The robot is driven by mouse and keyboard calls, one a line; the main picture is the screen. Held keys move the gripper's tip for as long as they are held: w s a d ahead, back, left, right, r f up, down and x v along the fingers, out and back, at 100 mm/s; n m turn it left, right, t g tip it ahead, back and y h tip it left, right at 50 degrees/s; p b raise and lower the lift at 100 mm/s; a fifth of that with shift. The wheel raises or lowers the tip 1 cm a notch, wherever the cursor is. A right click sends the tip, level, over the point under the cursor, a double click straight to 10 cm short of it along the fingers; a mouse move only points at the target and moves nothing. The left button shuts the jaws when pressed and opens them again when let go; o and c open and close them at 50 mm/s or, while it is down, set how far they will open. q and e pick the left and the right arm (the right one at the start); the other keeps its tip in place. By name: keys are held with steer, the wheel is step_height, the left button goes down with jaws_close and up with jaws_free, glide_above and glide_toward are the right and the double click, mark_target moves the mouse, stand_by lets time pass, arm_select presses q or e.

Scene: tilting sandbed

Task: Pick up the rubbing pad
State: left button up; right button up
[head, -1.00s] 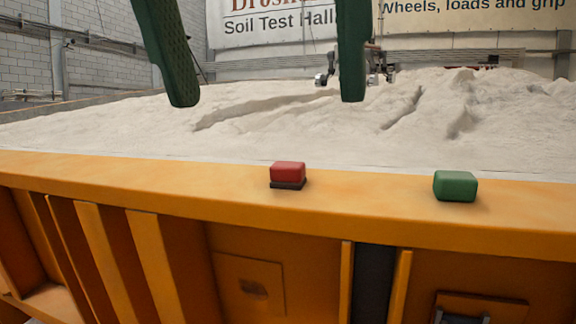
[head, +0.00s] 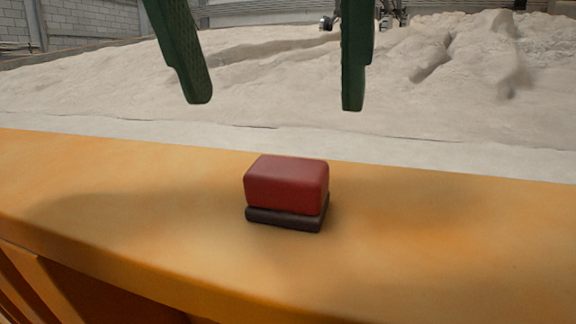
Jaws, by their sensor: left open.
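The rubbing pad (head: 287,186) is a red block with rounded edges on a dark base. It rests on the flat orange rim of the sandbed (head: 430,225), near the middle of the head view. My left gripper (head: 275,105) shows as two dark green fingers coming down from the top edge. They are spread wide with nothing between them. Their tips show above the pad in the picture, apart from it. My right gripper is not in view.
Pale, ridged sand (head: 300,90) fills the bed behind the rim. Part of a wheeled device (head: 390,15) shows at the back, partly hidden by a finger. The rim is clear on both sides of the pad.

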mark_target(288, 164)
arm_select(q)
steer(key=p+x, duration=0.1)
steer(key=x, duration=0.3)
steer(key=shift+w+d+f, duration=0.1)
steer(key=shift+w+f, duration=0.1)
steer(key=shift+w, duration=0.05)
steer(key=p+x, duration=0.1)
steer(key=x, duration=0.2)
steer(key=shift+w+d+f, duration=0.15)
steer(key=shift+w+f, duration=0.15)
steer(key=shift+f, duration=0.1)
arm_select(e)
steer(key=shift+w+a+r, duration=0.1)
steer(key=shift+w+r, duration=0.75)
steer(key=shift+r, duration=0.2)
arm_select(q)
steer(key=shift+c, duration=0.8)
steer(key=c, duration=1)
step_height(288, 164, up, 10)
steer(key=shift+b, duration=0.5)
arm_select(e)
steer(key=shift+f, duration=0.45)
